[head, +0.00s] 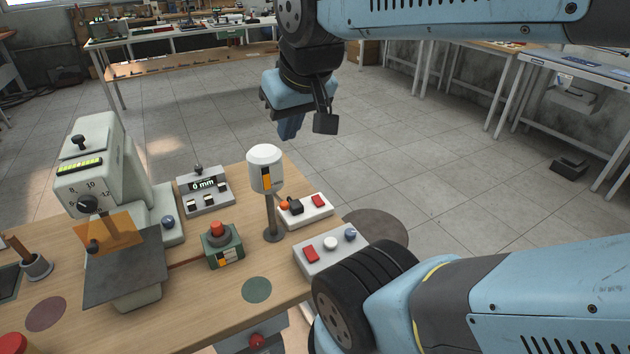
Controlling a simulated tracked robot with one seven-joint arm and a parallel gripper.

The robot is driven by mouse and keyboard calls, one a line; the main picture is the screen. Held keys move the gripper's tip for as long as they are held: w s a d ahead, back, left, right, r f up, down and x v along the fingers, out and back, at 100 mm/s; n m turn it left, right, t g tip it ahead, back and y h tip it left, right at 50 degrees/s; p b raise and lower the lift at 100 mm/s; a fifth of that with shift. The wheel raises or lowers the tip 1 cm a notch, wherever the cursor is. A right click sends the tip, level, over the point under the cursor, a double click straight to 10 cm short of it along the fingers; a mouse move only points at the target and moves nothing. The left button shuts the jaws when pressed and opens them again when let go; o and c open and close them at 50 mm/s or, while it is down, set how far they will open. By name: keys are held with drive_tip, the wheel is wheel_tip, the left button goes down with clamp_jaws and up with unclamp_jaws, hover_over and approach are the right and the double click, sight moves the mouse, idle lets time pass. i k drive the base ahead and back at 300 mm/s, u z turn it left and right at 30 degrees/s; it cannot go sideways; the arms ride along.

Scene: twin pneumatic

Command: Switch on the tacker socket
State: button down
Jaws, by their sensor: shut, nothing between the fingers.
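A white socket box (307,212) lies near the right edge of the wooden table. It has a black plug-like block (296,206), a small orange-red knob or lamp (284,205) and a red rocker switch (318,200). This looks like the tacker socket, but no label is readable. I cannot tell which way the rocker is tipped. My gripper (289,130) appears above and beyond the box, pointing down, apart from everything. Its blue fingers are shut and empty.
A second white box (325,262) with a red switch, white button and blue knob sits in front, close to my arm. A white-capped post (264,170) stands left of the socket. A grey-green machine (100,170), a display box (205,196) and a green button box (222,250) stand farther left.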

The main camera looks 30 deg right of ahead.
sight(318, 202)
drive_tip(key=k, duration=1.7)
drive_tip(key=u, duration=0.35)
drive_tip(key=i, duration=1.5)
drive_tip(key=z, duration=0.05)
